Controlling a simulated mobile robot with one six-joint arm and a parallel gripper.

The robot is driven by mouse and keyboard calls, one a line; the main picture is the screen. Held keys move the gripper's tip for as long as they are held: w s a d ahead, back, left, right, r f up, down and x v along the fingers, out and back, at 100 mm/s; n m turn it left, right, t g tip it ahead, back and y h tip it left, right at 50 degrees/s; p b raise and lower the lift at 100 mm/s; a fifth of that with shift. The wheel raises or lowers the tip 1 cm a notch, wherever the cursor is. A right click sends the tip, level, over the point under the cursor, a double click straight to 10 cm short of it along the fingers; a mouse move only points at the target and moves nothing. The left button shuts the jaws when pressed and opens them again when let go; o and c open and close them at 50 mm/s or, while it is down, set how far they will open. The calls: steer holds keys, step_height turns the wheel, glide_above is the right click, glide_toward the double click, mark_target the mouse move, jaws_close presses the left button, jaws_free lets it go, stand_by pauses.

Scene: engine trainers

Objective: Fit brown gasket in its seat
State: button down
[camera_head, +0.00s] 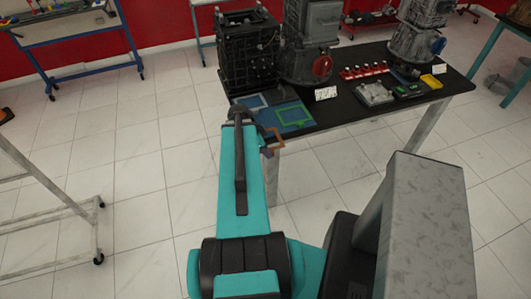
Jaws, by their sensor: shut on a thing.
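The brown gasket (277,139) is a thin angular frame, held just off the table's front edge, right of my arm's far end. My gripper (266,149) is small and partly hidden by my teal arm; it is shut on the gasket. A blue board (294,122) lies at the table's front left corner, just beyond the gasket. A green rectangular frame (289,110) lies on it, and a light grey-blue rectangular outline (251,100) shows to its left. I cannot tell which place is the brown gasket's seat.
The black table (345,112) bears a dark engine block (247,55), grey engine units (311,40), a white card (326,93), red-topped parts (363,70), a grey metal part (375,93) and a yellow part (431,81).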

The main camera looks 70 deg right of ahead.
steer(key=w+a+r+n+t+h+b, duration=0.1)
steer(key=w+a+r+n+t+b, duration=0.3)
steer(key=w, duration=0.8)
steer(key=w+a+r+n+g+b, duration=0.1)
steer(key=w+a+r+n, duration=0.1)
steer(key=w+a+n, duration=0.65)
steer(key=w+a+r+n+t+h+b, duration=0.1)
steer(key=w+a+r+t+b, duration=0.2)
steer(key=w, duration=1.2)
steer(key=w+a+r+n+y+b, duration=0.1)
steer(key=w+a+r+n, duration=0.2)
steer(key=a, duration=0.9)
steer(key=w+a+r+n+t+y+b, duration=0.1)
steer(key=w+a+r+n, duration=0.3)
steer(key=a, duration=0.8)
steer(key=w+a+r+n+y+b, duration=0.2)
steer(key=w+a+n, duration=0.5)
steer(key=a, duration=0.6)
step_height(320, 180, up, 2)
steer(key=shift+w+r+n+t+y+b, duration=0.1)
steer(key=shift+w+n+t+y+b, duration=0.1)
steer(key=shift+n+t+y+b, duration=0.3)
steer(key=shift+a, duration=0.15)
